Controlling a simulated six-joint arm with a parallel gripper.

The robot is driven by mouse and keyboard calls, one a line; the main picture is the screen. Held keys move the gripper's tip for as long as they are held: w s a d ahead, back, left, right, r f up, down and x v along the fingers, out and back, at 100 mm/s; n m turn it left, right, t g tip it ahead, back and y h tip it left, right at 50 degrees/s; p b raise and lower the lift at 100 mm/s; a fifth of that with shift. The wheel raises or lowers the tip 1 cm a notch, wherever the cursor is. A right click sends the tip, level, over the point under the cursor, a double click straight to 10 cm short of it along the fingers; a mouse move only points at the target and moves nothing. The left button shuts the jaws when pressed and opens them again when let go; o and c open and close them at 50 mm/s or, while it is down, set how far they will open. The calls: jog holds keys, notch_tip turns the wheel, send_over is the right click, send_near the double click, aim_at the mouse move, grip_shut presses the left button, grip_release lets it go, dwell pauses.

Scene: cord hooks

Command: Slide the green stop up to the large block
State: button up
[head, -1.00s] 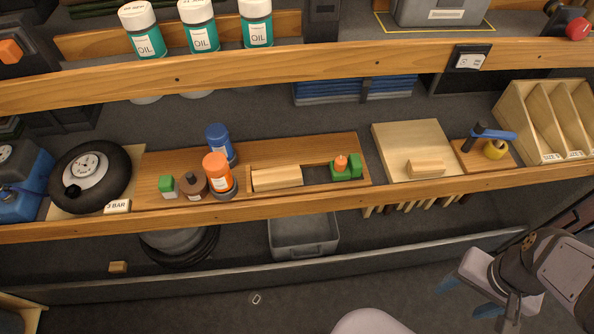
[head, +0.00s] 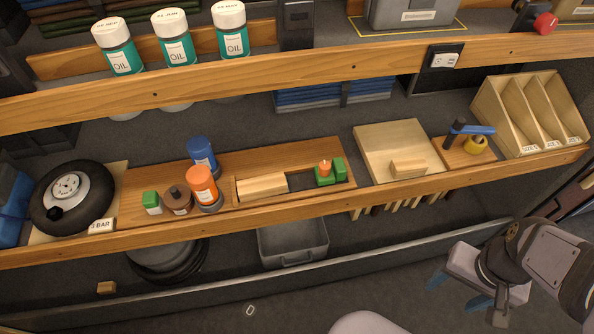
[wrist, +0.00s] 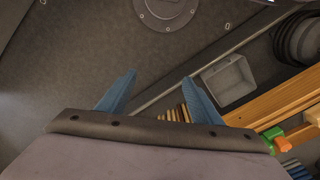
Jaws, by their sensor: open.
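The green stop (head: 339,169) sits at the right end of a slot in the wooden board (head: 282,157) on the shelf, with an orange knob (head: 324,166) on it. The large pale wooden block (head: 262,186) lies at the left end of the same slot. A dark gap separates the two. In the wrist view the green stop (wrist: 273,134) shows at the lower right. My gripper (head: 453,292) is low at the right in the head view, below and well away from the shelf. Its blue fingers are apart and empty in the wrist view (wrist: 158,92).
A blue bottle (head: 201,153) and an orange bottle (head: 201,186) stand left of the slot. A wooden rail (head: 300,205) runs along the shelf front. A board with a small block (head: 407,168) lies to the right. A grey bin (head: 292,241) sits below.

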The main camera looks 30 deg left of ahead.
jog(key=w+a+r+m+p, duration=0.1)
jog(key=w+a+r, duration=0.15)
jog(key=w, duration=0.25)
jog(key=w+a+r+m, duration=0.1)
jog(key=w+a, duration=0.2)
jog(key=w, duration=0.2)
jog(key=m+p, duration=0.3)
jog(key=m, duration=0.4)
send_over(340, 164)
jog(key=shift+s+f, duration=0.1)
jog(key=shift+f, duration=0.25)
jog(key=shift+f+p, duration=1.5)
jog(key=shift+f, duration=2.2)
jog(key=shift+c, duration=0.3)
grip_shut()
jog(key=s+a, duration=0.3)
jog(key=s+a+b, duration=0.1)
jog(key=s+a, duration=0.2)
jog(key=shift+s+a, duration=0.2)
jog(key=shift+a, duration=0.05)
